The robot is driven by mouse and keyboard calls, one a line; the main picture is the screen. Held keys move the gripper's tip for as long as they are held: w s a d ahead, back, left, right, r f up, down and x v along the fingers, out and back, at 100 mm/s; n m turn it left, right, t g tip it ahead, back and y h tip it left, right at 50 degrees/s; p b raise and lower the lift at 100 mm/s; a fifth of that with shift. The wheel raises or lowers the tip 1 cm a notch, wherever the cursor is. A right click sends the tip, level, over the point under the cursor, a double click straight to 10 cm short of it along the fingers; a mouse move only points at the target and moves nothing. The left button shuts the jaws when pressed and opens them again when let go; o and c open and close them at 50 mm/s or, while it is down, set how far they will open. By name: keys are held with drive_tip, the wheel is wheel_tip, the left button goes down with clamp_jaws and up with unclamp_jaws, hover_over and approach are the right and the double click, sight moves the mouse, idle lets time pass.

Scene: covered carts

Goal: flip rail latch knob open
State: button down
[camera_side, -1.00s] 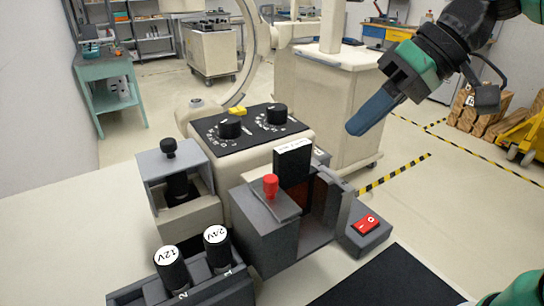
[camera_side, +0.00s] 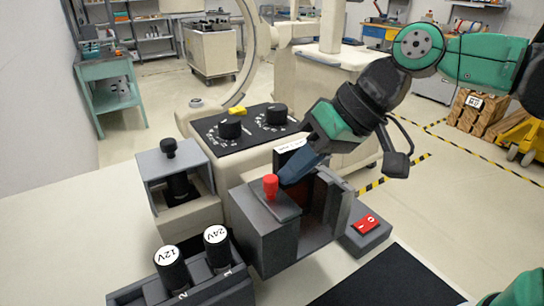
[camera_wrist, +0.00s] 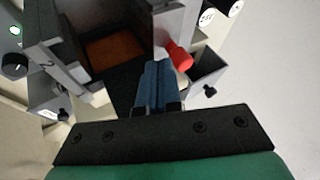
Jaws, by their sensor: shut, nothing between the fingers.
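The red latch knob (camera_side: 271,185) stands upright on a small grey plate on top of the grey housing (camera_side: 262,232). My gripper (camera_side: 284,180) is shut and empty, its blue fingers pointing down and left, with the tips just right of the knob. In the side view I cannot tell whether the tips touch it. In the wrist view the red knob (camera_wrist: 180,56) shows just right of the blue fingertips (camera_wrist: 157,68). The black block with a white label (camera_side: 289,150) is partly hidden behind my fingers.
A grey box with a red rocker switch (camera_side: 367,224) stands to the right. The 12V and 24V cylinders (camera_side: 170,260) sit in a holder front left. A black-knobbed box (camera_side: 168,150) and a dial panel (camera_side: 250,125) stand behind. A dark mat (camera_side: 380,280) lies front right.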

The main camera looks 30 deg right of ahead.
drive_tip(key=shift+a, duration=1.25)
drive_tip(key=s+d+r, duration=0.3)
drive_tip(key=d+r, duration=0.5)
drive_tip(key=d, duration=0.1)
drive_tip(key=shift+s, duration=0.35)
